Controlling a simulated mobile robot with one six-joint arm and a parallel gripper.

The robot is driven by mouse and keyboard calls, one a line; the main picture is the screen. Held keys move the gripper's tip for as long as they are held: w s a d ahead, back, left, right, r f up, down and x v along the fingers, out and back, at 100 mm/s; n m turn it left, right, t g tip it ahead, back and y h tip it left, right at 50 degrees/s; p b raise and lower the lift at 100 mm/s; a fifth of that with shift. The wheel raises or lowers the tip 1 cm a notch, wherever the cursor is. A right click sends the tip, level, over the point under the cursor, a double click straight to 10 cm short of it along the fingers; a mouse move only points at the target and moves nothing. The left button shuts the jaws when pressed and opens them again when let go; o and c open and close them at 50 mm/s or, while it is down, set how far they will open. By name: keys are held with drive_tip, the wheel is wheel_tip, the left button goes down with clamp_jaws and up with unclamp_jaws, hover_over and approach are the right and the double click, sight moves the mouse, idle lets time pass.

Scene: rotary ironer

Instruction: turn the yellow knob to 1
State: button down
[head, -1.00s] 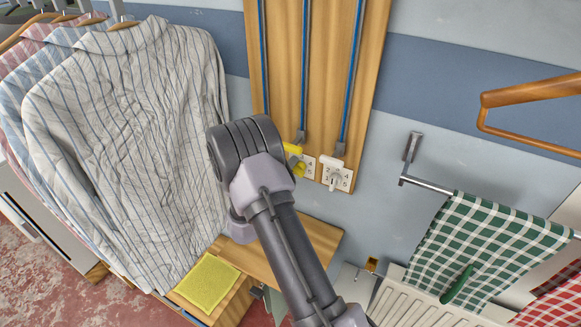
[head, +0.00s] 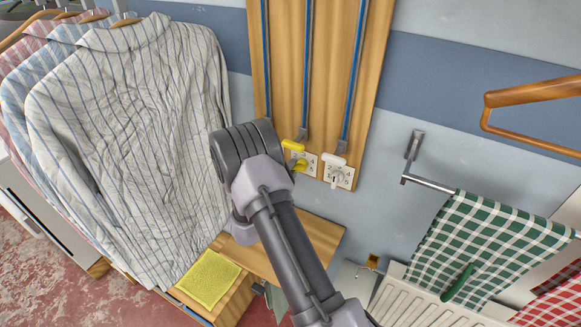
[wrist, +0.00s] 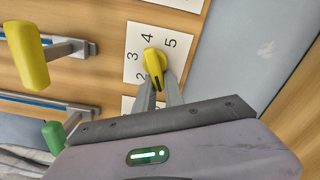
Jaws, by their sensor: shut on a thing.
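The yellow knob (wrist: 153,62) sits on a white plate (wrist: 134,42) with black numbers; 2, 3, 4 and 5 show around it in the wrist view. Its rounded end lies toward the 4, and the other end is between my fingertips. Which number it points to I cannot tell. My gripper (wrist: 160,87) is shut on the knob, with both fingers reaching up from the lower part of the wrist view. In the head view the yellow knob (head: 299,165) shows just right of my arm's wrist, which hides the gripper.
A yellow lever handle (wrist: 27,55) stands out close to the knob, and a green handle (wrist: 53,138) lies lower left. A second plate (head: 337,171) with a white knob is to the right. Striped shirts (head: 130,130) hang at left; a checked towel (head: 490,245) hangs at right.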

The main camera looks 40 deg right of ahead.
drive_tip(key=shift+s+d+f+n, duration=0.2)
drive_tip(key=shift+s+n, duration=0.1)
drive_tip(key=shift+n, duration=0.3)
drive_tip(key=c, duration=1.5)
unclamp_jaws()
drive_tip(key=shift+c, duration=0.2)
drive_tip(key=shift+o, duration=0.5)
drive_tip(key=shift+s+r, duration=0.15)
drive_tip(key=shift+r, duration=0.05)
drive_tip(key=shift+a, duration=0.15)
drive_tip(key=p+v, duration=0.1)
drive_tip(key=v, duration=1.6)
drive_tip(key=shift+o, duration=0.3)
drive_tip(key=shift+a, duration=0.1)
